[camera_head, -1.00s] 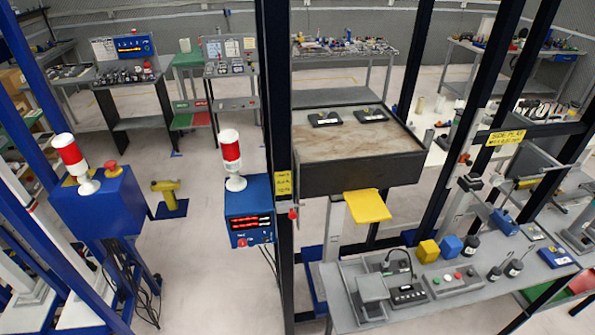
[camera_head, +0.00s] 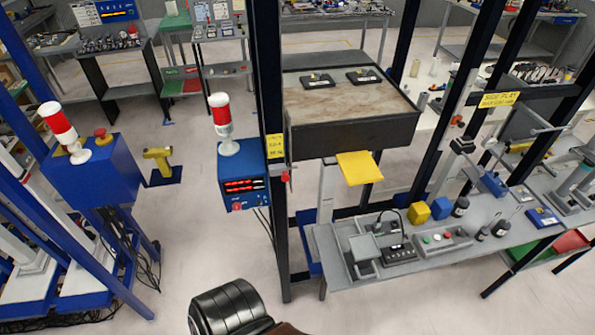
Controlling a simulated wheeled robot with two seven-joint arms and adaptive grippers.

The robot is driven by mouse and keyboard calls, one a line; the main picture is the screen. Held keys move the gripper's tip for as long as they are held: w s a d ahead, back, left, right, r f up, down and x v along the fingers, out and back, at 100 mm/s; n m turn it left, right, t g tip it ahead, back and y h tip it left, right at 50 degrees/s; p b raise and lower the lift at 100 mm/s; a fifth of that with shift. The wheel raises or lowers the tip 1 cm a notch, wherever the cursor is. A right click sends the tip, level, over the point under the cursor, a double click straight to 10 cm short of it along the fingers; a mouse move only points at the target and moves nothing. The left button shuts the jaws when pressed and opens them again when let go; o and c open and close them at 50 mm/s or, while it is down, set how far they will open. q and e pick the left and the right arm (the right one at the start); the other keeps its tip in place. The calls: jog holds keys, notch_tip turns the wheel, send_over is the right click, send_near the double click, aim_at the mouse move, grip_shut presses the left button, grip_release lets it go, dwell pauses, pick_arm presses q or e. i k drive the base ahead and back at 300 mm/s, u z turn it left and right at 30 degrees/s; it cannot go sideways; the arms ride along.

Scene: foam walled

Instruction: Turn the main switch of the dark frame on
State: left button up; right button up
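The dark frame (camera_head: 268,80) is a set of black upright posts around a workbench in the middle of the head view. A yellow label (camera_head: 275,147) is on its front left post. A small red part (camera_head: 285,177), possibly the switch, sits on the post below the label. It is too small to tell its position. A blue control box (camera_head: 243,172) with red displays and a red knob (camera_head: 237,207) is beside the post, on its left. A dark, rounded part of my own arm shows at the bottom. No gripper fingers are in view.
A red and white signal lamp (camera_head: 221,118) stands on the control box. A yellow tray (camera_head: 360,168) juts out from the dark bench. A grey table (camera_head: 440,255) with devices stands at the front right. Blue posts and a blue box (camera_head: 95,175) are at the left. Open floor lies between.

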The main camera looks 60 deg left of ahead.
aim_at(237, 206)
jog(key=u, duration=2.35)
